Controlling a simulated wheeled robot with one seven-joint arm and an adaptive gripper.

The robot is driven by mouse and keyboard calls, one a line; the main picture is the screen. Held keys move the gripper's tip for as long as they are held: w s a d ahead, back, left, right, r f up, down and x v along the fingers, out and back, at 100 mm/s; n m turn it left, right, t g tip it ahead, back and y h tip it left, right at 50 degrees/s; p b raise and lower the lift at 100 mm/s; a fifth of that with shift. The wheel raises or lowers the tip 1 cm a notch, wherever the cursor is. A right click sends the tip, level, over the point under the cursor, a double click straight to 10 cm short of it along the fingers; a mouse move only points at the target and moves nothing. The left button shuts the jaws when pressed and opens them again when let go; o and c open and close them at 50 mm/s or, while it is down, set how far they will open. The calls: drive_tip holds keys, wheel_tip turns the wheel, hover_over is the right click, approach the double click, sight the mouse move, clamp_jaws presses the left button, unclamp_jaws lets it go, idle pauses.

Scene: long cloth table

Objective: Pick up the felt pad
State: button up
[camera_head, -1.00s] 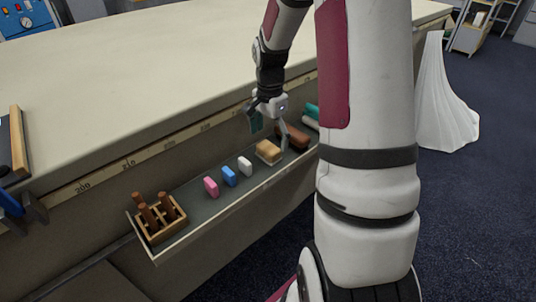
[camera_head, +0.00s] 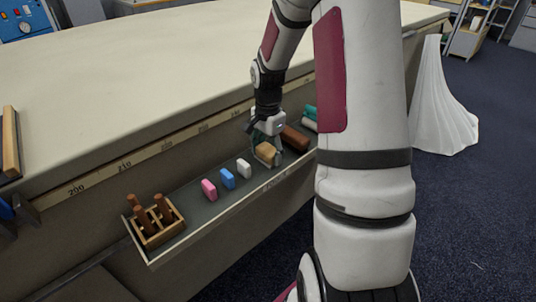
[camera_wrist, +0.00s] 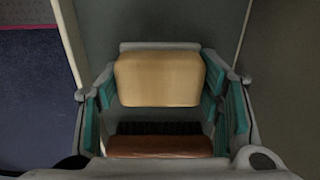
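A tan, rounded block (camera_head: 266,153), which looks like the felt pad, lies in the narrow tray along the table's side. In the wrist view the tan block (camera_wrist: 160,80) sits between the teal-lined fingers of my gripper (camera_wrist: 159,92). The fingers stand on either side of it with small gaps showing. In the head view my gripper (camera_head: 266,143) is down at the tray over the tan block and partly hides it. The underside of the block is hidden.
A brown brush (camera_head: 295,138) with dark bristles (camera_wrist: 160,127) lies close beside the tan block. White (camera_head: 243,168), blue (camera_head: 228,178) and pink (camera_head: 209,189) blocks lie to its left. A wooden rack (camera_head: 159,224) of handles stands at the left end. Teal items (camera_head: 310,112) lie at the right.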

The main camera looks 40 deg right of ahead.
sight(269, 150)
drive_tip(key=shift+f, duration=0.1)
drive_tip(key=shift+r, duration=0.5)
drive_tip(key=r+p, duration=0.1)
drive_tip(key=r, duration=0.1)
drive_tip(key=shift+s+a+r+p, duration=0.15)
drive_tip(key=shift+s+r+p, duration=0.15)
drive_tip(key=shift+r+p, duration=0.1)
drive_tip(key=s+a+p, duration=0.1)
drive_tip(key=s+a, duration=0.2)
drive_tip(key=s, duration=0.4)
drive_tip(key=s+a+r+p, duration=0.1)
drive_tip(key=s+a, duration=0.2)
drive_tip(key=s, duration=0.4)
drive_tip(key=shift+a, duration=0.15)
drive_tip(key=shift+r, duration=0.1)
